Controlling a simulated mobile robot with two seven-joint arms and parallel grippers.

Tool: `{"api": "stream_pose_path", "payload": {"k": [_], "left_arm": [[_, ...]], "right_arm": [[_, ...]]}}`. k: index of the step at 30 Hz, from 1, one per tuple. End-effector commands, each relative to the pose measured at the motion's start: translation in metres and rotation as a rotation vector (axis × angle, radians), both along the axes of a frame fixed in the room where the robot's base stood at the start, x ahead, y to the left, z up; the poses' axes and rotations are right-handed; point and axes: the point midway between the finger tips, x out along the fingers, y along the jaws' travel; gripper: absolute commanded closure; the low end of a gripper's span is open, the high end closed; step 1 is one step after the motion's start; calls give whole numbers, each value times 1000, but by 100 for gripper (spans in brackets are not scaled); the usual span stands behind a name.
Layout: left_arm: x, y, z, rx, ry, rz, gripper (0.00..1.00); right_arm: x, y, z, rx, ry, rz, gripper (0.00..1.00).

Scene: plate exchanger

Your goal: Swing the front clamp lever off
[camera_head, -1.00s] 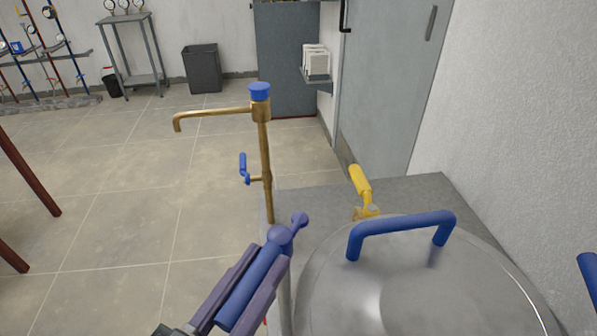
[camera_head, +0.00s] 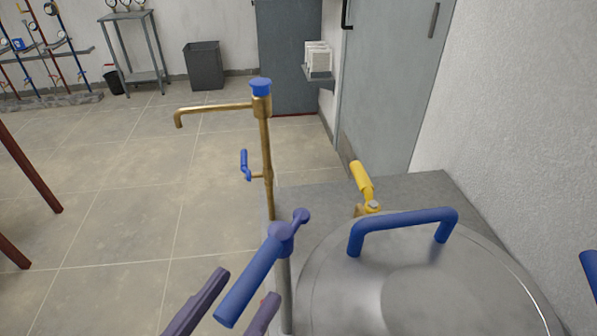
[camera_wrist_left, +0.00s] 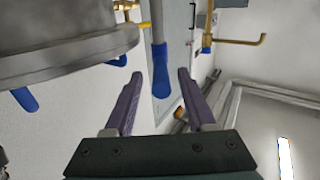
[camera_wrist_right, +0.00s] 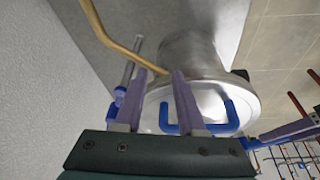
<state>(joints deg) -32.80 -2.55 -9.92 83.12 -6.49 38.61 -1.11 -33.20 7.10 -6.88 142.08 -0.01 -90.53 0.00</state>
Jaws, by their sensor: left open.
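A clamp lever with a thick blue handle (camera_head: 250,278) stands at the left rim of the round metal lid (camera_head: 420,290). The handle slants down-left from its blue pivot on a grey post. My left gripper (camera_head: 246,287) is open, its purple fingers on either side of the handle's lower end. In the left wrist view, the handle's end (camera_wrist_left: 161,84) shows between the fingertips with gaps on both sides.
A blue U-shaped handle (camera_head: 402,229) stands on the lid. A yellow-handled lever (camera_head: 362,180) is at the lid's back edge. A brass pipe with a blue cap (camera_head: 261,87) and side spout rises beyond the blue lever. A wall is close at right; open floor lies left.

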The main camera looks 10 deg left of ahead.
Motion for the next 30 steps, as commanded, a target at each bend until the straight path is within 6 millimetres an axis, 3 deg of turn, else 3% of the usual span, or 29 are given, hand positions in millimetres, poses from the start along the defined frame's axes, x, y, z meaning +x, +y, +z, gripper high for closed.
{"api": "stream_pose_path", "payload": {"k": [3, 9, 30], "left_arm": [[-26, 5, -2, 1, 4, -1, 44], [-51, 10, -1, 0, 1, 0, 44], [-55, 11, 0, 0, -1, 0, 44]], "right_arm": [[0, 0, -4, 0, 0, 0, 61], [0, 0, -7, 0, 0, 0, 61], [0, 1, -6, 5, -2, -4, 61]]}}
